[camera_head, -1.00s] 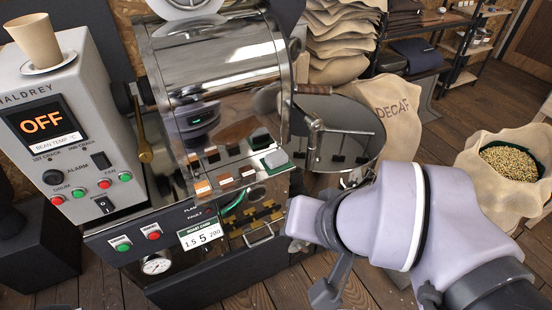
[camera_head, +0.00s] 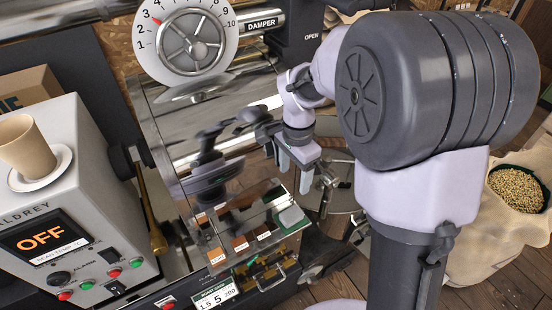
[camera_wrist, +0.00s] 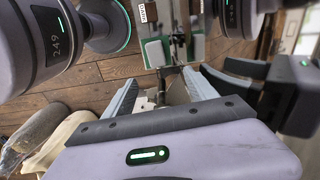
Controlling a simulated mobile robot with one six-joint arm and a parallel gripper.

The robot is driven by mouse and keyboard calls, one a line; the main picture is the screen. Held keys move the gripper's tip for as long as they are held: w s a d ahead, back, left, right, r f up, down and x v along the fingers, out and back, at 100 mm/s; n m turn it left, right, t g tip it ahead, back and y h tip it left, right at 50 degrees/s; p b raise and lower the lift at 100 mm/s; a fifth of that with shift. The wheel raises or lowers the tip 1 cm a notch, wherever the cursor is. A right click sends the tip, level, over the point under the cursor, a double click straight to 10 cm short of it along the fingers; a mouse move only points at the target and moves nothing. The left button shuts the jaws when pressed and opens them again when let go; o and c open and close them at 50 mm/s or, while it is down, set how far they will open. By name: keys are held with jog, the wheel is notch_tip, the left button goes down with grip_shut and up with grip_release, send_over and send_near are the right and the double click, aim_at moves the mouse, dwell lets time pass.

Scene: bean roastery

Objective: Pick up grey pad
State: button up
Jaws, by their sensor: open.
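The grey pad (camera_head: 291,216) is a small, light grey block on a green base. It lies at the right end of a row of small swatches on the roaster's front ledge (camera_head: 243,235). In the wrist view the pad (camera_wrist: 155,53) shows near the top centre, beyond my fingertips. My gripper (camera_head: 295,178) points down above the ledge, a little above the pad in the picture and apart from it. Its two fingers are spread with nothing between them, as the wrist view also shows (camera_wrist: 160,78).
The shiny roaster drum (camera_head: 190,130) stands close behind the ledge, with a damper dial (camera_head: 192,42) above. A control box (camera_head: 75,225) with a cup (camera_head: 27,148) stands at left. A sack of beans (camera_head: 515,190) is at right.

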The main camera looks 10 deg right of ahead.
jog(key=b, duration=0.4)
send_near(292, 214)
notch_tip(292, 214, down, 5)
jog(key=shift+w+d+f, duration=0.1)
notch_tip(292, 214, down, 5)
jog(key=shift+f+b, duration=0.1)
jog(key=shift+b, duration=1.15)
jog(key=shift+r, duration=0.2)
jog(key=c, duration=1.4)
